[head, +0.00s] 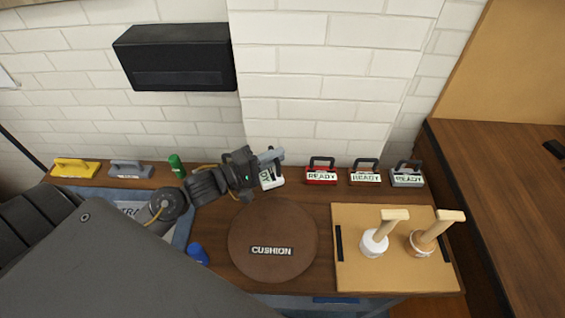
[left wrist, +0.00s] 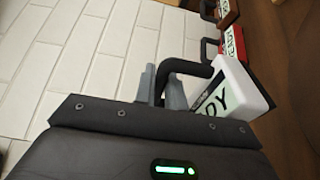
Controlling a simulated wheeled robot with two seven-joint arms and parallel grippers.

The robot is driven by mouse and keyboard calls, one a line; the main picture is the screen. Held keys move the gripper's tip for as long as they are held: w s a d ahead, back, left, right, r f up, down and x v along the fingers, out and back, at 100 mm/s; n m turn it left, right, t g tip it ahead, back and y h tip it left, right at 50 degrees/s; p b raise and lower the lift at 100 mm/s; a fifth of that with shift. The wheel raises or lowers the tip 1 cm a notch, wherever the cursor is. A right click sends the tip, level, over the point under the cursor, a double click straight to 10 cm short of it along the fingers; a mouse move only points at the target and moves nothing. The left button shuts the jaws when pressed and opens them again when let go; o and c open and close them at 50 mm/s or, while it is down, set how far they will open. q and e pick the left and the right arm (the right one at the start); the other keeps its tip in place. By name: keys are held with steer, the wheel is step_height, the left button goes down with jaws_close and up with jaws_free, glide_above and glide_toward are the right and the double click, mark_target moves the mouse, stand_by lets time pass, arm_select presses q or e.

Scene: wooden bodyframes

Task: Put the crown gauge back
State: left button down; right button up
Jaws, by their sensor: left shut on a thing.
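A white block (head: 271,181) with a black handle and a label, partly hidden, ending in "DY" is at the back of the table, left of a row of labelled blocks. My left gripper (head: 270,157) is shut on its black handle. In the left wrist view the grey fingers (left wrist: 162,86) are at the handle and the white block (left wrist: 240,92) hangs to their right. The block is turned relative to its neighbours; I cannot tell whether it touches the table. No thing is marked as the crown gauge. My right gripper is not in view.
Red (head: 320,178), brown (head: 365,179) and grey (head: 407,181) "READY" blocks stand to the right. A round brown cushion (head: 270,268) lies in front. A tan board (head: 358,215) holds two wooden-handled pieces. A green cylinder (head: 177,167) and a blue piece (head: 198,253) are left.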

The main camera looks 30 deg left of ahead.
arm_select(q)
steer(key=shift+w+a+f, duration=0.2)
steer(key=shift+w+f, duration=1.05)
steer(key=shift+f, duration=0.45)
steer(key=shift+w+a+f, duration=0.2)
steer(key=shift+w+f, duration=1.1)
steer(key=shift+f, duration=0.35)
steer(key=shift+w+a+f, duration=0.2)
steer(key=shift+w+f, duration=1.05)
steer(key=shift+f, duration=0.45)
steer(key=shift+f, duration=0.15)
steer(key=c, duration=1.5)
jaws_free()
steer(key=shift+o, duration=0.2)
steer(key=shift+r, duration=0.2)
steer(key=b+v, duration=0.1)
steer(key=v, duration=1.1)
steer(key=shift+b, duration=0.35)
